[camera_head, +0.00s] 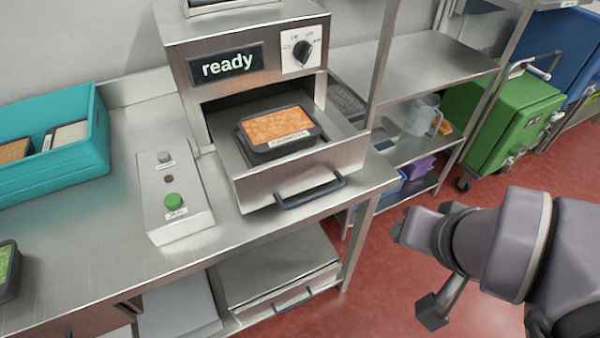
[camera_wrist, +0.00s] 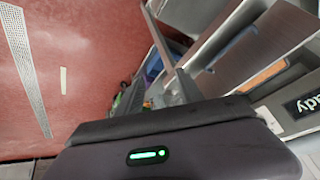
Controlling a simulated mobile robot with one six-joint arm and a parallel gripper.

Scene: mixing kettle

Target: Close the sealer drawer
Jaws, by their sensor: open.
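The sealer (camera_head: 250,35) is a steel machine on the counter with a "ready" display. Its drawer (camera_head: 300,172) is pulled out toward the front, with a dark handle (camera_head: 310,190) on its front. A black tray of orange food (camera_head: 278,132) sits in the drawer. My gripper (camera_head: 408,228) is open, to the right of the drawer and apart from the handle, out over the red floor. In the wrist view the gripper's dark housing fills the bottom; part of the sealer's display (camera_wrist: 306,104) shows at the right edge.
A control box (camera_head: 175,195) with a green button stands left of the drawer. A teal crate (camera_head: 50,150) with trays is at the left. Steel shelves (camera_head: 425,75) and a green bin (camera_head: 500,115) are at the right. The floor before the counter is clear.

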